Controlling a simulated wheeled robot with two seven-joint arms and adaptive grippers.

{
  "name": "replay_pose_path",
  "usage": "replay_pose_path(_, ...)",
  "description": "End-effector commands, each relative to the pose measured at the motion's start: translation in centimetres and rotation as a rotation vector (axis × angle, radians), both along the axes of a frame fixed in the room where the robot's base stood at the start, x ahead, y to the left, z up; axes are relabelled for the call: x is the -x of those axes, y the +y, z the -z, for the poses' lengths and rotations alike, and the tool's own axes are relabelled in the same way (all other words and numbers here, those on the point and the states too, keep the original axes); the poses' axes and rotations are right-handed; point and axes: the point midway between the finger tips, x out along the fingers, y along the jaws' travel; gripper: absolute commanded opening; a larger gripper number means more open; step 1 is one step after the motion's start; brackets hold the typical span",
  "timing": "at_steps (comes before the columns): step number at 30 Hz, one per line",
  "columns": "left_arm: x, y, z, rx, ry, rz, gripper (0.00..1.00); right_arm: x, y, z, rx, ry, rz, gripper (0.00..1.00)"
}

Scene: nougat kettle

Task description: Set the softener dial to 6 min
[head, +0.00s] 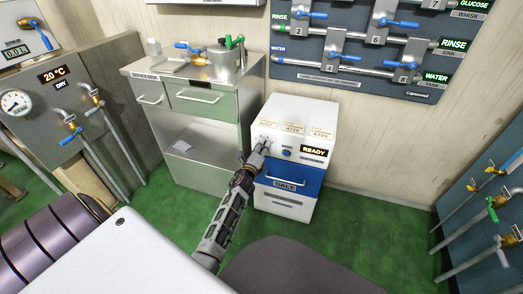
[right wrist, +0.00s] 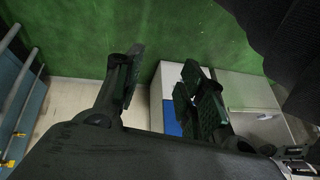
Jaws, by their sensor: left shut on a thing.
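The softener (head: 294,117) is a white box with a blue front section marked SALT, standing on the floor in the head view. My left gripper (head: 264,144) is at the left part of this face, shut on what appears to be the softener dial. The fingers hide the dial, so its setting cannot be read. My right gripper (right wrist: 161,66) is open and empty in its wrist view, with the softener's blue side (right wrist: 171,118) beyond it.
A steel cabinet (head: 213,130) with drawers stands just left of the softener. A grey panel with pipes and blue-handled valves (head: 350,60) hangs behind and above it. More valves (head: 490,205) stand at the right. Green floor (head: 370,225) is clear right of the softener.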

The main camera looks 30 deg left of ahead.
Motion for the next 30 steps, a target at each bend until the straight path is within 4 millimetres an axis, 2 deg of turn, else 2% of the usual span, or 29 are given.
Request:
replay_pose_path(9, 0.0, -0.1, 0.2, -0.294, 0.072, 0.002, 0.12, -0.2, 0.5, 2.4, -0.038, -0.037, 0.016, 0.4)
replay_pose_path(18, 0.0, -0.1, 0.1, -0.536, 0.129, 0.002, 0.12, -0.3, 0.8, 3.5, -0.057, -0.054, 0.027, 0.4)
replay_pose_path(30, 0.0, -0.1, 0.0, -0.674, 0.164, 0.001, 0.12, -0.4, 0.8, 3.8, -0.063, -0.063, 0.031, 0.4)
